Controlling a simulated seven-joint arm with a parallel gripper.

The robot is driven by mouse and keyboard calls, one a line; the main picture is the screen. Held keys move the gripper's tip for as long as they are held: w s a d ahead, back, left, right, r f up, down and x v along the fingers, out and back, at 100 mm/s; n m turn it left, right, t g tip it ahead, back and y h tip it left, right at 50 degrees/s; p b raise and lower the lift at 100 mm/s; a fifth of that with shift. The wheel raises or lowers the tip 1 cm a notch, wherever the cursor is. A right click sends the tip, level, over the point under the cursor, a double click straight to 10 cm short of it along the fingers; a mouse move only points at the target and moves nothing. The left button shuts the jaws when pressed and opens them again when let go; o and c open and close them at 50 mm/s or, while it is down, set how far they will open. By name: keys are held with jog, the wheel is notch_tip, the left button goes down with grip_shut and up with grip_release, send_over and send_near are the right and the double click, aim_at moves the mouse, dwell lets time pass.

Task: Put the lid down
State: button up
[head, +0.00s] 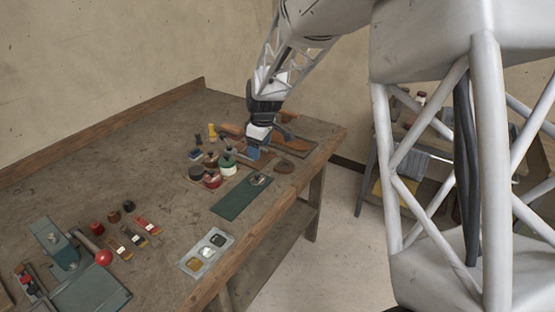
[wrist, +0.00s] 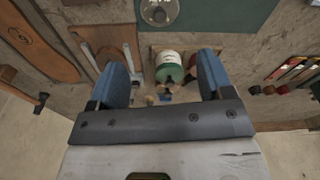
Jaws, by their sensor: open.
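My gripper (head: 256,148) is open and empty over the far right part of the workbench, its blue fingers pointing down. The wrist view shows its two fingers (wrist: 163,64) spread apart. Between and beyond them, a green-and-white jar (wrist: 168,65) stands on the bench. The same jar (head: 228,170) stands just left of the gripper in the head view. A round metallic piece (head: 259,179) lies on the dark green mat (head: 234,204); it also shows in the wrist view (wrist: 159,11). I cannot tell whether this piece is the lid.
Dark and red pots (head: 211,181) crowd beside the jar. Brown sole-shaped pieces (head: 293,143) lie right of the gripper. The bench's middle back is clear.

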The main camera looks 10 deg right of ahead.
jog(key=s+d+r+m, duration=0.25)
jog(key=s+r, duration=0.35)
jog(key=s, duration=0.3)
jog(key=s+d+r+m, duration=0.25)
jog(key=s+r, duration=0.25)
jog(key=s, duration=0.5)
jog(key=s+d+r+m+t+h, duration=0.1)
jog(key=s+m, duration=0.5)
jog(key=s, duration=1.7)
jog(key=shift+s+d+r+t, duration=0.3)
jog(key=shift+d+t, duration=0.1)
jog(key=shift+d, duration=0.1)
